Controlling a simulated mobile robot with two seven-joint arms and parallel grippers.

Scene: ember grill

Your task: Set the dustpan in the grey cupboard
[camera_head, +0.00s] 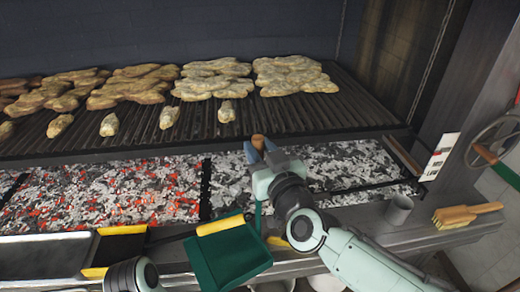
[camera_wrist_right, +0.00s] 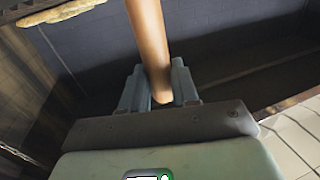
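The dark green dustpan (camera_head: 228,256) with a yellow roll-like edge (camera_head: 220,224) is at the bottom centre of the head view, tilted, in front of the grill's front ledge. My right gripper (camera_head: 262,150) is above the coals, its fingers closed around a brown wooden handle (camera_head: 258,141). In the right wrist view, this handle (camera_wrist_right: 150,40) rises from between the fingers (camera_wrist_right: 160,88). A green strip hangs below the gripper; whether it joins handle and dustpan is unclear. Part of my left arm shows at the bottom left, without visible fingertips. I cannot make out a grey cupboard.
Flat pieces of food (camera_head: 205,82) lie on the dark grate (camera_head: 200,120), with glowing coals (camera_head: 120,195) below.

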